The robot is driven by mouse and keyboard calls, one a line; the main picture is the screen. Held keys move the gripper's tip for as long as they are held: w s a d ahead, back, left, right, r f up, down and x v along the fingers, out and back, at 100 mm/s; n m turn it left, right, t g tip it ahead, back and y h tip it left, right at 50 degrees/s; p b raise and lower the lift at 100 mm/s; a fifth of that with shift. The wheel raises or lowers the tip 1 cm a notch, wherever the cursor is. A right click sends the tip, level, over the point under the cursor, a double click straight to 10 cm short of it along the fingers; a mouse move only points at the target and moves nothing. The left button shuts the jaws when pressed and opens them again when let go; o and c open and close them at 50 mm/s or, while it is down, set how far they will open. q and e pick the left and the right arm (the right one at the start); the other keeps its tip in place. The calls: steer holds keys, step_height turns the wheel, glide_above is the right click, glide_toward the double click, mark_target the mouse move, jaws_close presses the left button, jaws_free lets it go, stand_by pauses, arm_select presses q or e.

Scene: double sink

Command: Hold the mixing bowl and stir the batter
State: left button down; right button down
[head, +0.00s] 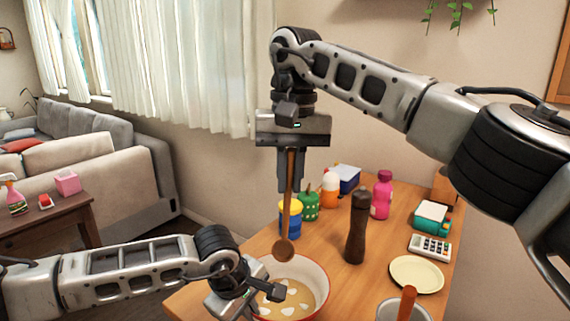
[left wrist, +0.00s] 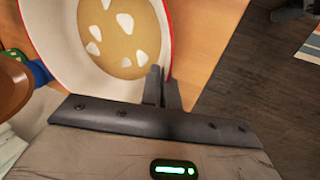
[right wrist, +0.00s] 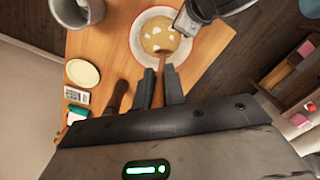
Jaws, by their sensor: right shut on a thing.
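The mixing bowl (head: 318,270), white with a red rim, stands on the wooden table and holds tan batter (head: 296,297) with white patches. My right gripper (right wrist: 160,88) is shut on the handle of a wooden spoon (head: 288,205). The spoon hangs head down, and its head overlaps the bowl's far part in the head view; it looks to be above the batter. My left gripper (left wrist: 163,88) is at the bowl's rim, its fingers close together with the rim at or between them. I cannot tell whether they grip it.
A dark brown mill (head: 356,228) stands right of the bowl. A cream plate (head: 416,274), a calculator (head: 430,245) and a pot (head: 390,309) lie further right. Several jars and bottles, including a pink bottle (head: 382,195), stand behind.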

mark_target(290, 241)
steer(key=shift+s+f, duration=0.1)
steer(key=shift+f, duration=6.4)
